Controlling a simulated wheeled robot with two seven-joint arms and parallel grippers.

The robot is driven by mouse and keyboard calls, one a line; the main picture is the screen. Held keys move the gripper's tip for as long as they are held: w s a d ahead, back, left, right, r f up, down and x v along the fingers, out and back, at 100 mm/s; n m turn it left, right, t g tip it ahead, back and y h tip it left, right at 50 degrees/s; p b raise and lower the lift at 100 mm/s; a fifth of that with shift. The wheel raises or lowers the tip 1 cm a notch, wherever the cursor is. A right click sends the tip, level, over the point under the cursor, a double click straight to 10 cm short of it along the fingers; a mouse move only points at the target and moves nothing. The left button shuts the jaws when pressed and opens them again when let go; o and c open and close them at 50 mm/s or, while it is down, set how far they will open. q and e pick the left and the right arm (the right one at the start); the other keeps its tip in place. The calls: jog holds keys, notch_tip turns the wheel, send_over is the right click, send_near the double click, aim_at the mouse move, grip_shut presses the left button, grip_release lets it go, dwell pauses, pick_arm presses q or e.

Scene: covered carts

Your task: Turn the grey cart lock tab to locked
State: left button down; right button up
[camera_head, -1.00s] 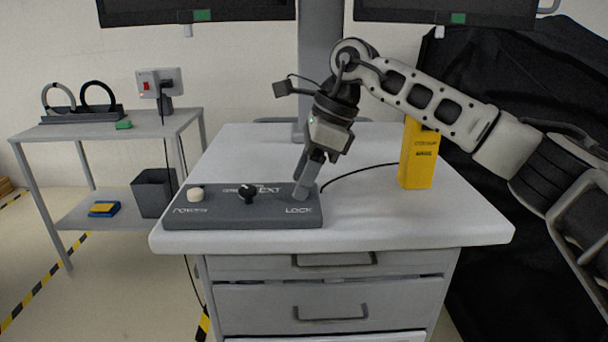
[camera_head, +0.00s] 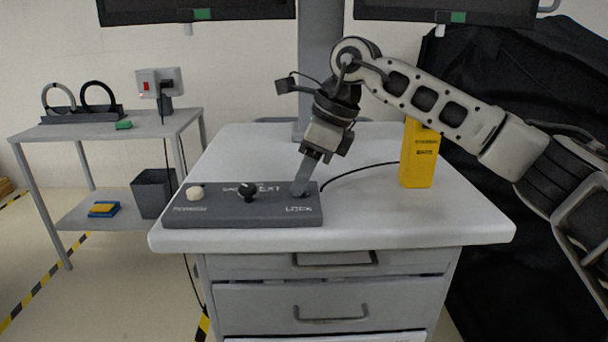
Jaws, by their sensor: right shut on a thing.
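A dark grey control panel (camera_head: 240,213) lies on the cart's white top. It carries a white knob (camera_head: 195,193), a black knob (camera_head: 247,191) and, above the word LOCK at its right end, the grey lock tab (camera_head: 302,182). The tab stands up from the panel and leans to the right. My right gripper (camera_head: 314,156) comes down from above and is shut on the upper end of the tab. Its fingers hide that end. My left gripper is not in view.
A yellow box (camera_head: 418,155) stands on the right of the cart top (camera_head: 365,215), with a black cable running between it and the panel. The front right of the top is clear. A side table (camera_head: 140,128) stands at the left.

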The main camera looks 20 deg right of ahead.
jog(key=shift+m+t, duration=0.4)
jog(key=shift+m, duration=0.5)
jog(key=m+h+b, duration=0.1)
jog(key=m, duration=0.1)
jog(key=shift+s+a+m+t, duration=0.1)
jog(key=shift+m+t, duration=0.3)
jog(key=m+h+b, duration=0.1)
jog(key=m, duration=0.1)
jog(key=shift+m+t, duration=0.3)
jog(key=m+h+b, duration=0.1)
jog(key=m, duration=0.1)
jog(key=shift+a+m, duration=0.15)
jog(key=shift+m, duration=0.25)
jog(key=shift+m+h, duration=0.3)
jog(key=shift+m, duration=0.6)
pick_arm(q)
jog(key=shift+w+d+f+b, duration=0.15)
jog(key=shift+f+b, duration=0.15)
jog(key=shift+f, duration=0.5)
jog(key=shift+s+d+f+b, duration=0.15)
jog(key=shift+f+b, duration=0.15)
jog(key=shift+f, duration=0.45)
pick_arm(e)
jog(key=shift+a+m+h, duration=0.1)
jog(key=shift+m+h, duration=0.7)
jog(key=shift+m, duration=1.1)
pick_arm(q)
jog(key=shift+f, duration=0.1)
